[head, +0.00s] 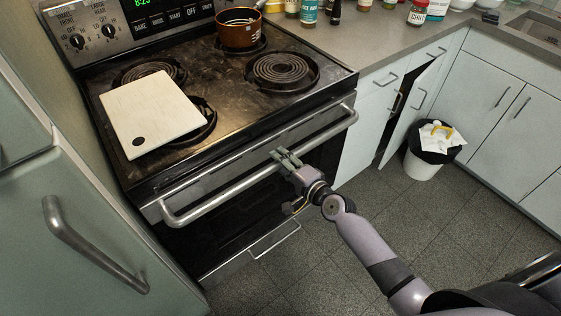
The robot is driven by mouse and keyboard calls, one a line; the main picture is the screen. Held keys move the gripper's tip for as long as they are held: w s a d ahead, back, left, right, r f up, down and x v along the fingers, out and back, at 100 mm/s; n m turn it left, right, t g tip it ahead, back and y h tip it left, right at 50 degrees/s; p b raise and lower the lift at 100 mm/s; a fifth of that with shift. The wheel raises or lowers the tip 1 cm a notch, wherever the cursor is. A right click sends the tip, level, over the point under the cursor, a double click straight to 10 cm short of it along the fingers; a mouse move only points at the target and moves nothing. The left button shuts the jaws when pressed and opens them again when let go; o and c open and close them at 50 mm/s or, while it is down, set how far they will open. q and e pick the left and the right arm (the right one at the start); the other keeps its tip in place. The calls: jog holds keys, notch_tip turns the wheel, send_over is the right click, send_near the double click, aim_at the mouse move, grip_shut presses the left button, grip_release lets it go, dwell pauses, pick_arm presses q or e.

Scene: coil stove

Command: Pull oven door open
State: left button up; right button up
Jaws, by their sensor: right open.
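The oven door (215,225) is the dark front of the stove, and it looks shut. Its long silver handle (225,193) runs across the top of the door. My right gripper (284,155) is open at the right half of the handle, with its fingers over or beside the bar. I cannot tell whether the fingers touch it. My left gripper is not in view.
A white cutting board (152,112) lies over the front left of the stovetop. A brown pot (239,29) stands on a back burner. A white trash bin (425,165) stands right of the oven. A cabinet door (404,114) beside it is ajar. The tiled floor (330,270) before the oven is clear.

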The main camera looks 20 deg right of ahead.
jog(key=shift+w+a+f, duration=0.1)
jog(key=shift+w+a, duration=0.05)
jog(key=shift+w, duration=0.15)
jog(key=shift+c, duration=0.4)
grip_shut()
dwell(0.4)
